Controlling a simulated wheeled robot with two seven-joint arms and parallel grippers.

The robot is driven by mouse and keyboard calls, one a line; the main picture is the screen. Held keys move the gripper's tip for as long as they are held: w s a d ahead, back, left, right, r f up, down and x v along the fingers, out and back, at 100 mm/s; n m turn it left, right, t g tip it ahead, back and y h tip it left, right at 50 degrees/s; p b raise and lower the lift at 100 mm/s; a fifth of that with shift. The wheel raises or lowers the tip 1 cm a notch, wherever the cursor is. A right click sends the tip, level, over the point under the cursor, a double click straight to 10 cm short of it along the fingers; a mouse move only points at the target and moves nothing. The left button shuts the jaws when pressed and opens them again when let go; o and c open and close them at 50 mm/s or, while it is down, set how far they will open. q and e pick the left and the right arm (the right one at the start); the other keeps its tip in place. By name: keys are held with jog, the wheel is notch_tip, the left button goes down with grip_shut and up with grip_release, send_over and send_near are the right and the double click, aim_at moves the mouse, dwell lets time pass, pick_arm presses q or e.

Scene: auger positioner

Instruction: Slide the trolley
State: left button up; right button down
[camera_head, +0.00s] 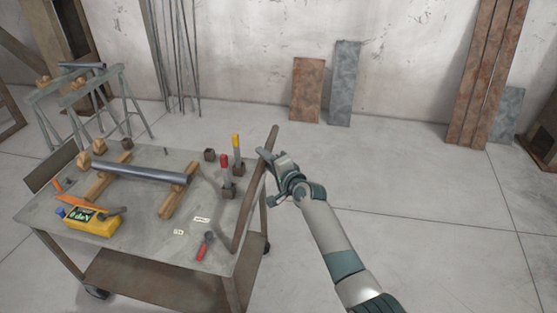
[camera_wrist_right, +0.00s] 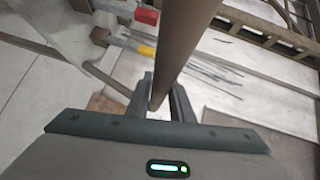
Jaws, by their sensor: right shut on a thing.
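The trolley (camera_head: 150,233) is a metal table on wheels at the left of the head view, with a lower shelf and a brown bar handle (camera_head: 246,205) along its right end. My right gripper (camera_head: 264,155) is at the far upper end of that handle. In the right wrist view the handle (camera_wrist_right: 184,45) runs between the two fingers of the right gripper (camera_wrist_right: 160,95), which is shut on it. My left gripper is not in view.
On the trolley top lie a metal tube (camera_head: 140,173) on wooden blocks, a yellow device (camera_head: 92,221), a red-handled tool (camera_head: 205,246) and upright red and yellow tools. Sawhorses (camera_head: 75,95) stand behind left. Boards lean on the wall. Floor to the right is clear.

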jog(key=a, duration=0.2)
jog(key=w+a, duration=0.1)
jog(key=a, duration=0.1)
jog(key=shift+w+a+r, duration=0.1)
jog(key=shift+a, duration=0.05)
jog(key=c, duration=1.6)
grip_release()
jog(key=shift+a, duration=0.1)
jog(key=shift+o, duration=0.2)
jog(key=shift+a, duration=0.1)
jog(key=shift+d, duration=0.2)
jog(key=b+v, duration=0.2)
jog(key=v, duration=1.5)
